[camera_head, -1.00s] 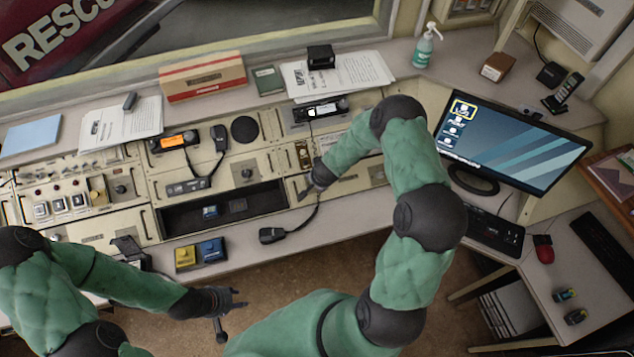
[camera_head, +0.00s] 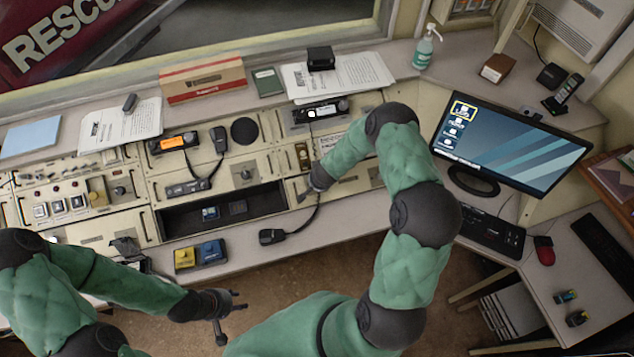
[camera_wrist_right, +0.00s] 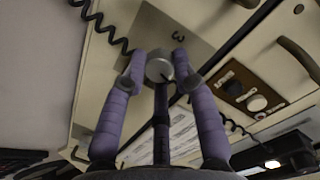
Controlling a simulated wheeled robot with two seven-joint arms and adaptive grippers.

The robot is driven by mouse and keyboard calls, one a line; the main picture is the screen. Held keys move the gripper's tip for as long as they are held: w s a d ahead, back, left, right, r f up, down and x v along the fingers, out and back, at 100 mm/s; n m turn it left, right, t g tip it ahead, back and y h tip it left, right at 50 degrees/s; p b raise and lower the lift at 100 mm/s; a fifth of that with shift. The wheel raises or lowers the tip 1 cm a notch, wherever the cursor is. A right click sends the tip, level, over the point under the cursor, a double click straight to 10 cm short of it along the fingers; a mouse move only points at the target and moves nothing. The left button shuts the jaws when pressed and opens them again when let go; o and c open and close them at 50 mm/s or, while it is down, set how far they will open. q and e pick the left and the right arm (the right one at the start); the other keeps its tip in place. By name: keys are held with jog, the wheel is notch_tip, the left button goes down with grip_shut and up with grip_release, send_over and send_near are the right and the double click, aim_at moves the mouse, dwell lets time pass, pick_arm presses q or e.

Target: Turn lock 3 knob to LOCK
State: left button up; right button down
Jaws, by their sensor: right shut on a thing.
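The lock 3 knob (camera_wrist_right: 159,69) is a round grey knob on a metal plate marked "3" (camera_wrist_right: 178,36) in the right wrist view. My right gripper (camera_wrist_right: 160,62) is shut on this knob, with one purple finger on each side. A dark mark shows on the knob's lower right edge. No LOCK lettering can be read. In the head view my right gripper (camera_head: 309,190) is at the front of the console, and the knob is hidden there. My left gripper (camera_head: 233,316) is open and empty, above the floor in front of the console.
A coiled cord (camera_wrist_right: 98,22) runs close to the knob plate. A hand microphone (camera_head: 272,237) lies on the ledge left of my right gripper. A yellow and blue button box (camera_head: 199,254) sits further left. The monitor (camera_head: 510,143) stands to the right of my right arm.

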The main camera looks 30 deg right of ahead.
jog(key=p, duration=0.1)
jog(key=n+p, duration=0.1)
jog(key=shift+a+r+n+p, duration=0.1)
jog(key=shift+r+n+p, duration=0.1)
jog(key=shift+n+p, duration=0.1)
jog(key=shift+f+n+p, duration=0.2)
jog(key=shift+n+p, duration=0.45)
jog(key=shift+n, duration=0.15)
jog(key=c, duration=1)
grip_release()
jog(key=shift+r, duration=0.1)
jog(key=v, duration=1.1)
jog(key=shift+s+a+r, duration=0.15)
jog(key=shift+a+r, duration=0.1)
jog(key=shift+r, duration=0.05)
